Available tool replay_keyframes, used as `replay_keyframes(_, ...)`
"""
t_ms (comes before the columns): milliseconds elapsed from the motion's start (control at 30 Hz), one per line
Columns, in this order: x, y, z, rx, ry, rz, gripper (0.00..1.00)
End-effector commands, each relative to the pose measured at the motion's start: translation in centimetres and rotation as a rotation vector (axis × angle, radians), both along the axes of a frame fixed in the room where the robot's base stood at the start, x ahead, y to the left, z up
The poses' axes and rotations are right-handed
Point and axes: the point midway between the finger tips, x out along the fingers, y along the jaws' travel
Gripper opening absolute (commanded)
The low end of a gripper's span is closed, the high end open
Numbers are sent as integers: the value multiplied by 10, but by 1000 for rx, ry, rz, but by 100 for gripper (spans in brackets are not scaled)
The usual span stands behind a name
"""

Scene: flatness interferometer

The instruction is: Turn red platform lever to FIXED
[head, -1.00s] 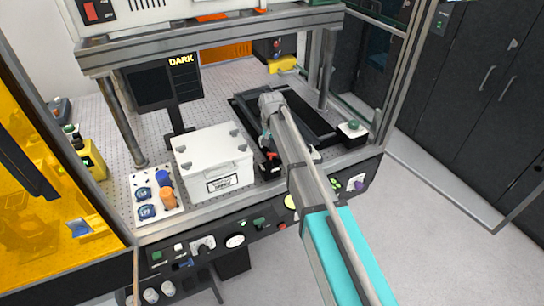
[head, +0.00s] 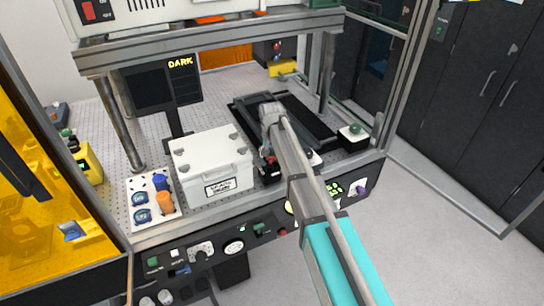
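A small red part (head: 269,160), which may be the red platform lever, shows at the front of a black platform frame (head: 325,135). My arm reaches in from the lower right, and its wrist bends down over the frame's left front. My gripper (head: 267,150) points down right at the red part. It is small and partly hidden by my own wrist, so I cannot tell whether its fingers are open or touch the red part. No FIXED marking can be read.
A white lidded box (head: 212,165) stands close left of my gripper. Left of it is a white tray (head: 140,185) with blue and orange pieces. A DARK display (head: 165,85) stands behind.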

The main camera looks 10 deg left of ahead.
Motion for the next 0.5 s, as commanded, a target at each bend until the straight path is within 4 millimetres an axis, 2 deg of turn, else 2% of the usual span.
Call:
replay_keyframes(33,0,0,0,0,0,0,71)
replay_keyframes(67,0,0,0,0,0,0,65)
replay_keyframes(367,0,0,0,0,0,0,10)
replay_keyframes(500,0,0,0,0,0,3,9)
